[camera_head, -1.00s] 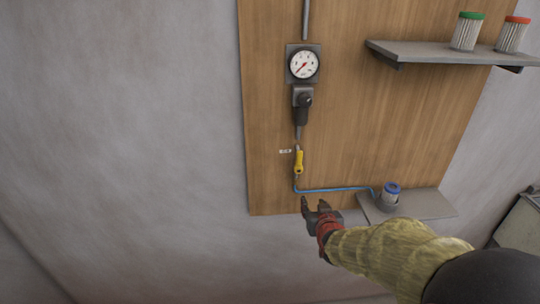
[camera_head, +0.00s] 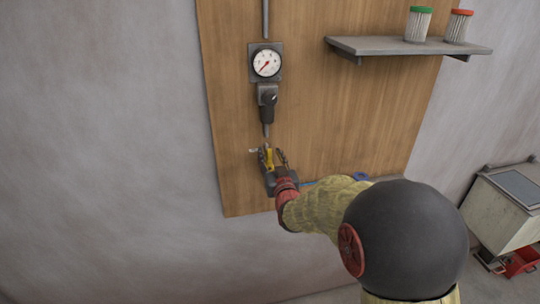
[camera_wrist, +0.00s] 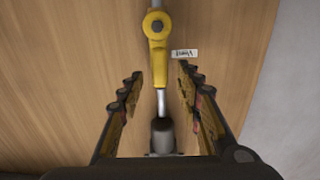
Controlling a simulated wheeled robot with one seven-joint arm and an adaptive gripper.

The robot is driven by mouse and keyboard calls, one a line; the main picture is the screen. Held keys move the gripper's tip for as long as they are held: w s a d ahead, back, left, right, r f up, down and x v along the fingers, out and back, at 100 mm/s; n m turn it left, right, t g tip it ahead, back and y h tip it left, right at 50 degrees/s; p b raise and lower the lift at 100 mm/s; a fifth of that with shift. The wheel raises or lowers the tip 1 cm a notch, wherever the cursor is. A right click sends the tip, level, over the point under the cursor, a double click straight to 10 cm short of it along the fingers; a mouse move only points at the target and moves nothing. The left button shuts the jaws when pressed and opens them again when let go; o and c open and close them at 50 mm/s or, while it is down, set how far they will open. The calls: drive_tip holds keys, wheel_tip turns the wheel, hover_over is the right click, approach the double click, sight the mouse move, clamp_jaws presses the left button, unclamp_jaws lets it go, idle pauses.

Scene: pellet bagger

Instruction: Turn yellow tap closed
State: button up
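The yellow tap (camera_head: 269,158) is on a thin vertical pipe on the wooden board, below the gauge. In the wrist view the yellow tap (camera_wrist: 157,40) shows a round hub with a dark bolt and a handle lying along the pipe. My gripper (camera_head: 273,158) is at the tap in the head view. In the wrist view my gripper (camera_wrist: 158,88) is open, with one finger on each side of the pipe line and a gap to both. The handle's end reaches between the fingertips. Contact is not visible.
A small white label (camera_wrist: 184,53) sits beside the tap. A pressure gauge (camera_head: 266,63) and a dark regulator (camera_head: 267,98) are above it. A grey shelf (camera_head: 410,47) holds a green-capped filter (camera_head: 418,24) and a red-capped filter (camera_head: 457,27). A blue-topped canister (camera_head: 361,177) is mostly hidden behind my arm.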

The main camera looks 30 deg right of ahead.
drive_tip(key=shift+w+d, duration=0.15)
drive_tip(key=shift+w, duration=0.3)
clamp_jaws()
idle(0.3)
idle(0.4)
